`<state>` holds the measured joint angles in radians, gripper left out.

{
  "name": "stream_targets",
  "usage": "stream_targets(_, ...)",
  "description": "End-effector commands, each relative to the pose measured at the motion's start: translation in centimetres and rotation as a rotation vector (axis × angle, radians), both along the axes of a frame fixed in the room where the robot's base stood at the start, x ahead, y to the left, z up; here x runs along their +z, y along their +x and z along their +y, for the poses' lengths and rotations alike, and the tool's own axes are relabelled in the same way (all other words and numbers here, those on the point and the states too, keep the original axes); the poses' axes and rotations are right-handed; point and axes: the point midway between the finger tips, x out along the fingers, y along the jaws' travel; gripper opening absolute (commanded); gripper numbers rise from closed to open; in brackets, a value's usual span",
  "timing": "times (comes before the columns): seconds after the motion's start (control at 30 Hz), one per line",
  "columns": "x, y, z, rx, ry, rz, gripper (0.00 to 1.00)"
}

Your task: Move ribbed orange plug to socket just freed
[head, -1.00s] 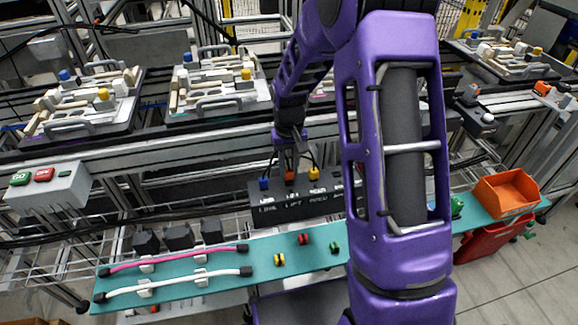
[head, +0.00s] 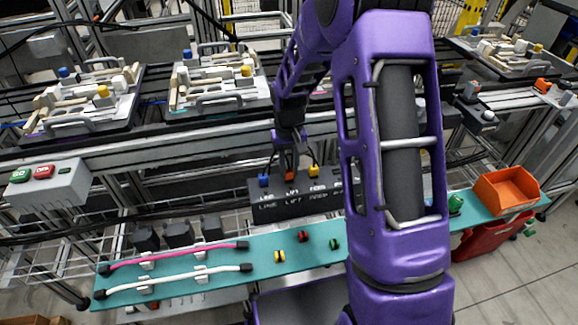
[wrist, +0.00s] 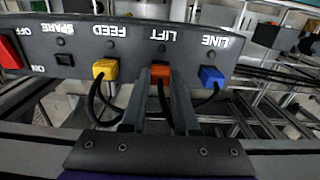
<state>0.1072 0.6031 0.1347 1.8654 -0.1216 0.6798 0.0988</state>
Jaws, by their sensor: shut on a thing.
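The orange plug (wrist: 160,75) sits at the LIFT position of a dark socket box (wrist: 40,47), between a blue plug (wrist: 211,77) at LINE and a yellow plug (wrist: 105,69) at FEED. My gripper (wrist: 160,82) is shut on the orange plug, one finger on each side. A dark cable hangs from the plug between the fingers. In the head view the orange plug (head: 290,175) shows at the tip of my gripper (head: 290,168). The SPARE position has no plug; a small dark square lies below its label. The plug's ribs are too small to make out.
A red switch (wrist: 10,52) marked ON and OFF is at the box's end. In front lies a teal shelf (head: 380,236) with pink and white cables and small coloured parts. An orange bin (head: 507,192) stands at right. My arm hides part of the box.

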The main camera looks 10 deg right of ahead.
Motion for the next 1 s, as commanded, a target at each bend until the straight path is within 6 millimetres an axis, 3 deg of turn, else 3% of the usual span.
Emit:
stream_targets(0.33,-0.2,0.0,0.0,0.0,0.0,0.001,0.0)
stream_targets(0.37,-0.2,0.0,0.0,0.0,0.0,0.001,0.32)
stream_targets(0.53,-0.2,0.0,0.0,0.0,0.0,0.0,0.62)
stream_targets(0.87,0.0,0.0,0.0,0.0,0.0,0.0,0.63)
stream_targets(1.0,1.5,0.1,0.0,0.0,0.0,-0.002,0.63)
